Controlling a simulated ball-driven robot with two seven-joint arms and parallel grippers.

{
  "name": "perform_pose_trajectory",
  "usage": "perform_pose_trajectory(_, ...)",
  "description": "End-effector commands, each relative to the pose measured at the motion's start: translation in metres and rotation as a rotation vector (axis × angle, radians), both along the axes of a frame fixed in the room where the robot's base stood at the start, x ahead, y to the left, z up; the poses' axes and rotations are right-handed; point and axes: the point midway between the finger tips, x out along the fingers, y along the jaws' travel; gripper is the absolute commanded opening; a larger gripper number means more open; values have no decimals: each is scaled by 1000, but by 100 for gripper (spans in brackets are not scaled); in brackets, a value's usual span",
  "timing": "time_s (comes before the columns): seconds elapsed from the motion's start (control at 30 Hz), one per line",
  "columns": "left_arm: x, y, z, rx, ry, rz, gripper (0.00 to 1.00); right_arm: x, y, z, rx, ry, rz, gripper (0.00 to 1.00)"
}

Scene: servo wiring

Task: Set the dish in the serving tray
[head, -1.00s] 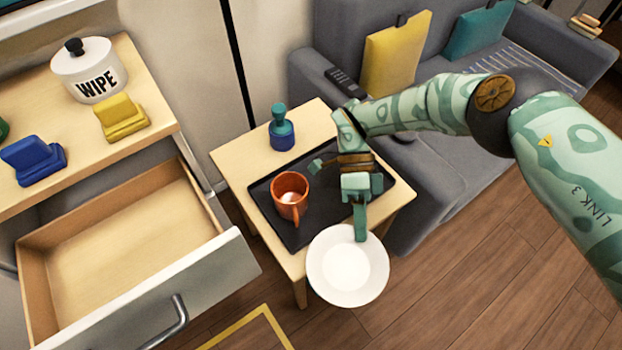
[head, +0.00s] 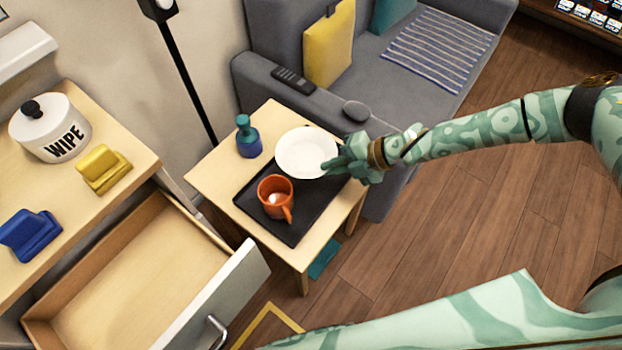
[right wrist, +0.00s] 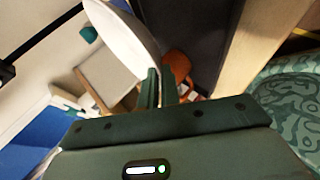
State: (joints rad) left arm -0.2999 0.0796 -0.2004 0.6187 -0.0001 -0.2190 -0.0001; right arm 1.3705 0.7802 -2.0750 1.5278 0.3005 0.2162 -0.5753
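The dish is a white round plate (head: 306,152) over the back part of the black serving tray (head: 290,229) in the head view. My right gripper (head: 333,166) is shut on its right rim. In the right wrist view the plate (right wrist: 122,38) runs up and left from the fingers (right wrist: 161,86). I cannot tell whether the plate touches the tray or hangs just above it. The tray lies on the small wooden table. My left gripper is not in view.
An orange mug (head: 275,196) stands on the tray's front left, close to the plate. A blue-green bottle (head: 248,137) stands on the table (head: 216,162) left of the plate. An open drawer (head: 140,265) is at the left. The grey sofa (head: 440,90) is behind.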

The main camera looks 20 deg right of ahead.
Motion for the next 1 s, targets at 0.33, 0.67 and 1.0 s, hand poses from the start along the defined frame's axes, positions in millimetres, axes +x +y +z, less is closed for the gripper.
perform_pose_trajectory(0.33,-14,3,-31,5,41,-9,100,-1,1,-63,1,7,4,0)
perform_pose_trajectory(0.67,-8,11,-34,17,46,-37,100,0,1,-76,0,-2,5,0)
perform_pose_trajectory(1.0,-8,11,-35,17,46,-38,100,0,1,-77,0,-2,6,13)
